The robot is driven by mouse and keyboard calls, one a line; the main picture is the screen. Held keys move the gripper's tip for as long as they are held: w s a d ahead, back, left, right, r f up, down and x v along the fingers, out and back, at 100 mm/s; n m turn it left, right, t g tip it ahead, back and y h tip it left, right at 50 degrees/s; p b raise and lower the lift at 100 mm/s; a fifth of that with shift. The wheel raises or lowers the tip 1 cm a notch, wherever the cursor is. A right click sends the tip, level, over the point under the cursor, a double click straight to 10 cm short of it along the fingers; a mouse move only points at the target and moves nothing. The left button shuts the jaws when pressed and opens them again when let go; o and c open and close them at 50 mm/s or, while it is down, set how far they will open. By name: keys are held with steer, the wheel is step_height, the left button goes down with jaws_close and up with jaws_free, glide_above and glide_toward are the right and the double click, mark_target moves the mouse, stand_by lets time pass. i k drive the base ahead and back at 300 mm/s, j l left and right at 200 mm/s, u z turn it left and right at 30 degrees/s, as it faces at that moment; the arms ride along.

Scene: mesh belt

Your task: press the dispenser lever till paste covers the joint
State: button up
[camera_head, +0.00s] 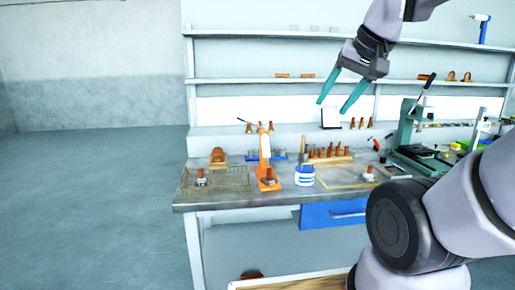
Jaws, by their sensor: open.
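The dispenser (266,150) appears to be the orange stand with a white body near the bench's front edge, left of the middle of the view. A thin dark lever (249,122) seems to stick out from its top toward the upper left. A small copper-coloured joint (268,175) sits on the orange base under the white body. It is too small to tell whether paste is on it. My gripper (331,108) has teal fingers spread apart and is empty. It hangs in the air up and to the right of the dispenser, apart from it.
A white and blue tub (304,176) stands right of the dispenser, with a row of copper fittings (331,152) behind it. A green press (408,130) stands at the right. Another small fitting (201,178) sits on the mesh mat (232,180) at the left. Shelves run behind.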

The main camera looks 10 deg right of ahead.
mark_target(239, 118)
steer(key=i+j, duration=0.25)
steer(key=i, duration=0.2)
steer(key=i+j, duration=0.3)
steer(key=i, duration=0.2)
